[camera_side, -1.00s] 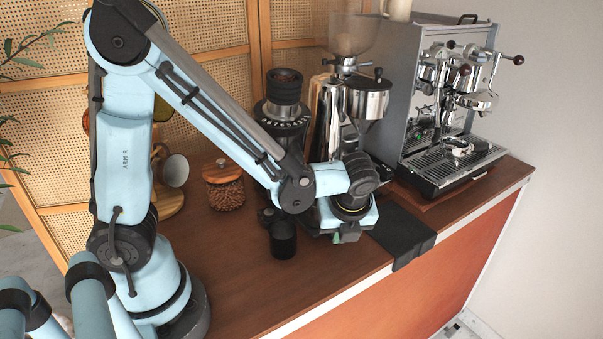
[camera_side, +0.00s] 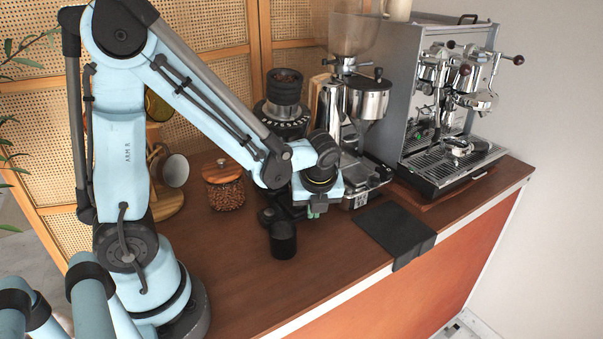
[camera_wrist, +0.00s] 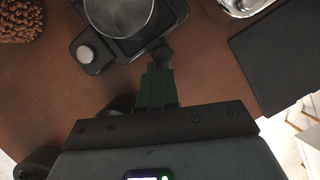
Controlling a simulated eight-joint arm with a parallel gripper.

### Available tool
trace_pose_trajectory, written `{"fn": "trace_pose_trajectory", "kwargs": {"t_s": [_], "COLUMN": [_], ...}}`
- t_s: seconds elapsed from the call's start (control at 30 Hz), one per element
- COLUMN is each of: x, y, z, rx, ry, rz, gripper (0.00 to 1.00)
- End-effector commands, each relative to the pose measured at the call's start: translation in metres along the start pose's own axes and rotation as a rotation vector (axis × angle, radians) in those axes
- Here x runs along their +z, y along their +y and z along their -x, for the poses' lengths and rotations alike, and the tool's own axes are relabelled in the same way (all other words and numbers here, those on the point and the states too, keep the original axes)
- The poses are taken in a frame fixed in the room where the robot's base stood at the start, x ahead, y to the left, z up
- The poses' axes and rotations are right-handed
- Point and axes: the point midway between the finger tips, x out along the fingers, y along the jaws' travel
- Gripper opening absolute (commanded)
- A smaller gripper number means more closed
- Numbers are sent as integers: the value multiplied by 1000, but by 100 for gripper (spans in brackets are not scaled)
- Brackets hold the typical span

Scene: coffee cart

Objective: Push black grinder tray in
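The black grinder (camera_side: 287,105) stands at the back of the counter, partly hidden by my arm. In the wrist view, its black tray (camera_wrist: 122,47) shows at the top, with a round metal cup (camera_wrist: 118,14) and a silver knob (camera_wrist: 85,53) at its left corner. A bit of black base shows left of my gripper in the side view (camera_side: 268,215). My gripper (camera_wrist: 158,62) points at the tray's front right side; its fingers look shut together with nothing seen between them. Its tip is close to the tray edge; I cannot tell if they touch. My gripper is low in the side view (camera_side: 317,211).
A black cup (camera_side: 283,241) stands just in front of my gripper. A jar of beans (camera_side: 224,186) is to the left. The chrome grinder (camera_side: 366,182), a black mat (camera_side: 397,231) and the espresso machine (camera_side: 440,110) are to the right.

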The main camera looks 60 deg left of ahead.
Motion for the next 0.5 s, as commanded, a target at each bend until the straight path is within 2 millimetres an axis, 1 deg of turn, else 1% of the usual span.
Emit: {"fn": "trace_pose_trajectory", "kwargs": {"t_s": [0.27, 0.37, 0.5], "x": [-3, -10, -30], "y": [0, 0, 0], "z": [1, 4, 12], "rx": [1, 0, -1], "ry": [3, 2, 1], "rz": [-1, -2, -7], "gripper": [0, 0, 0]}}
